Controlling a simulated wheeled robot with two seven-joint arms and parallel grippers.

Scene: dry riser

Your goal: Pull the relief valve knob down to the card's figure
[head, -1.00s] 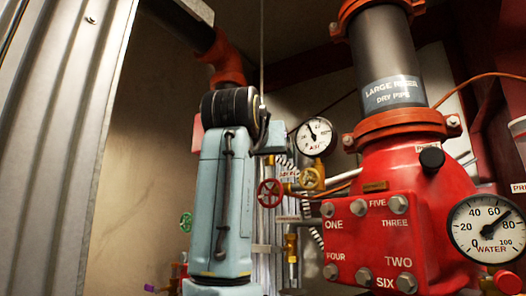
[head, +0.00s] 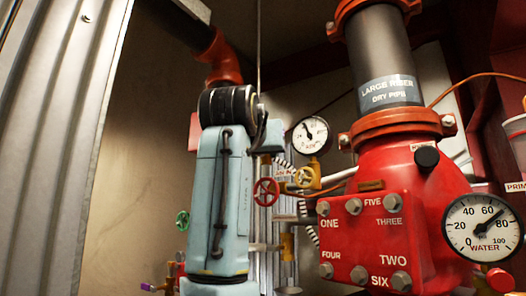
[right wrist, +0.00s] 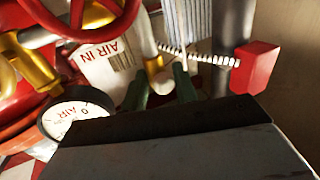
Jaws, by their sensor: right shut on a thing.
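My right gripper (right wrist: 161,88) shows two dark green fingertips in the right wrist view, closed in beside the pipework below the AIR IN label (right wrist: 112,50). What lies between them is mostly hidden; I take it as the relief valve knob. In the head view a pale blue arm of mine stands in front of the pipes, and its fingers are hidden. A brass fitting (head: 287,245) stands upright just right of this arm. The air gauge (head: 310,135) has its needle pointing up and left. My left gripper is not in view. I cannot make out the card.
The red riser body (head: 385,215) with bolts and number labels fills the right side. The water gauge (head: 482,228) reads about 70. A red handwheel (head: 265,191) and a green handwheel (head: 183,220) flank my arm. Corrugated metal (head: 55,140) edges the left.

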